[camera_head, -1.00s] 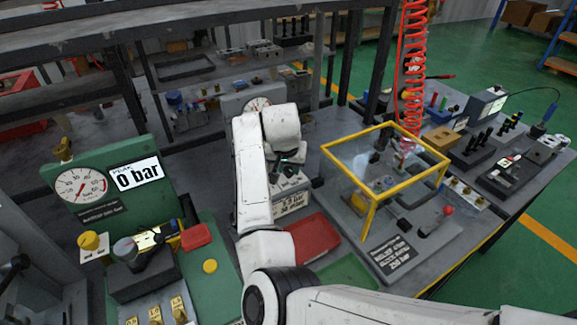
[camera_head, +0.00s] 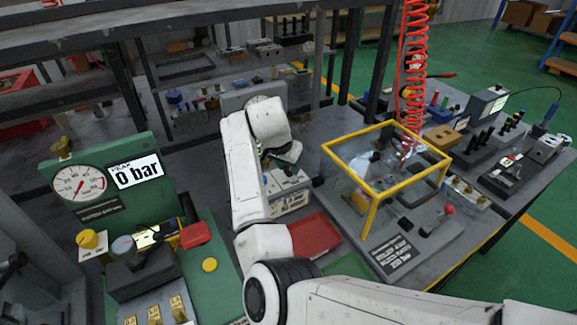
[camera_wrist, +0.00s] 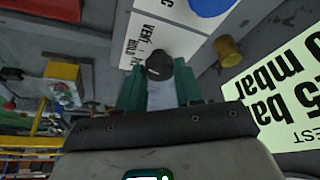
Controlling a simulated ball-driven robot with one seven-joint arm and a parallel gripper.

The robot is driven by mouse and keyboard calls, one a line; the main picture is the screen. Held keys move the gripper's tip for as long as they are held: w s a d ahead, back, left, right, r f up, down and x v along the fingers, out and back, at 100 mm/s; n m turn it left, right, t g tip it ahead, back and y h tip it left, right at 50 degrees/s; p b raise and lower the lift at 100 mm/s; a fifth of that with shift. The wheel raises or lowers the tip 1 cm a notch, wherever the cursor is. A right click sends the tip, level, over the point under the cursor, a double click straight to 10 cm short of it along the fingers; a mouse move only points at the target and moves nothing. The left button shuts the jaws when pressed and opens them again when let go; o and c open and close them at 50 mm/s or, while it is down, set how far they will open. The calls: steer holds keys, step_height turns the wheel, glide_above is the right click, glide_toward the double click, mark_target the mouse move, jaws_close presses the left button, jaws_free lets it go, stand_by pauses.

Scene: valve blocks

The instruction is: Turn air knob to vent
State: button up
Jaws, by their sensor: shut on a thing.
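In the wrist view a small knob with a dark round top (camera_wrist: 159,66) and a pale grey body stands between the two green fingers of my gripper (camera_wrist: 159,88). The fingers are shut on it. A white label (camera_wrist: 150,40) beside it reads VENT and HOLD, with a further line partly hidden by the knob. In the head view my gripper (camera_head: 288,153) is at the block with the white lettered plate (camera_head: 291,202), behind my arm. The knob itself is hidden there.
A brass knob (camera_wrist: 228,50) and a blue disc (camera_wrist: 207,5) are close by in the wrist view. In the head view a red tray (camera_head: 315,235) lies in front of the block, and a yellow-framed clear guard (camera_head: 378,190) stands to the right.

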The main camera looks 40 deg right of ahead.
steer(key=m+g+b, duration=0.1)
steer(key=m, duration=0.1)
steer(key=m+b, duration=0.1)
steer(key=m, duration=0.1)
steer(key=shift+w+m+g, duration=0.2)
steer(key=shift+m+g, duration=0.2)
steer(key=shift+m, duration=0.3)
steer(key=o, duration=1)
steer(key=shift+o, duration=0.2)
steer(key=b+v, duration=0.1)
steer(key=v, duration=0.9)
steer(key=shift+a+r, duration=0.25)
steer(key=shift+r, duration=0.1)
steer(key=shift+w, duration=0.15)
